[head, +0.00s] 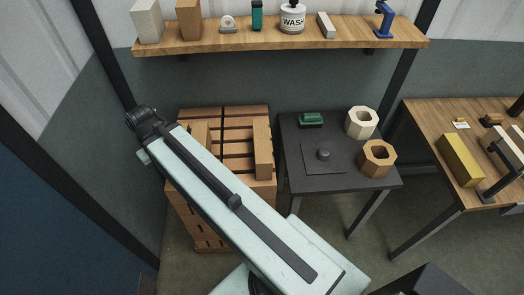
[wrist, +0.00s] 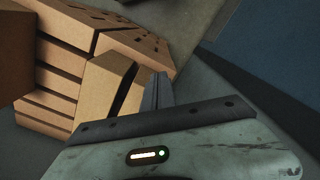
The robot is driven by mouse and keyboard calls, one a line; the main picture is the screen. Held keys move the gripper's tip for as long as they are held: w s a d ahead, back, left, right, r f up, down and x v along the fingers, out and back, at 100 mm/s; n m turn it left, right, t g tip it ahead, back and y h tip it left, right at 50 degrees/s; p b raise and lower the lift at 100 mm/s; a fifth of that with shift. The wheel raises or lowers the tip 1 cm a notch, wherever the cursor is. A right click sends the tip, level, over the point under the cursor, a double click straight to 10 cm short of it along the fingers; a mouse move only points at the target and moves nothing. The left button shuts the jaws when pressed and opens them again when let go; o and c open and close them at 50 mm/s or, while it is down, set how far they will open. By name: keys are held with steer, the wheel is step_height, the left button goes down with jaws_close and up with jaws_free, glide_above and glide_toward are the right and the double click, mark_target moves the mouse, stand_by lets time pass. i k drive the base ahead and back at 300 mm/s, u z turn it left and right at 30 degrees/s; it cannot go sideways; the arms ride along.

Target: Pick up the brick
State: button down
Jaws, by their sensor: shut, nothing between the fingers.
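A tan brick (head: 263,148) rests on top of a stack of orange-brown bricks (head: 240,113) in the head view. A second similar brick (head: 201,135) lies on the stack to its left, partly hidden by my arm. In the wrist view, my gripper (wrist: 158,90) is shut and empty, its fingers together. A tan brick (wrist: 101,92) is just left of the fingers, and the stack (wrist: 65,30) spreads behind it. Whether the fingers touch that brick cannot be told. My fingers are hidden in the head view.
A dark table (head: 330,180) right of the stack carries a green item (head: 311,120) and two hexagonal blocks (head: 362,122). A wooden workbench (head: 445,200) holds a yellow block (head: 460,160). A shelf (head: 280,42) hangs above. A dark blue panel (head: 60,200) stands at left.

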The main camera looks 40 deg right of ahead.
mark_target(263, 150)
steer(key=z, duration=0.25)
steer(key=k, duration=0.5)
steer(key=u, duration=2.65)
steer(key=k, duration=1.05)
steer(key=z, duration=0.25)
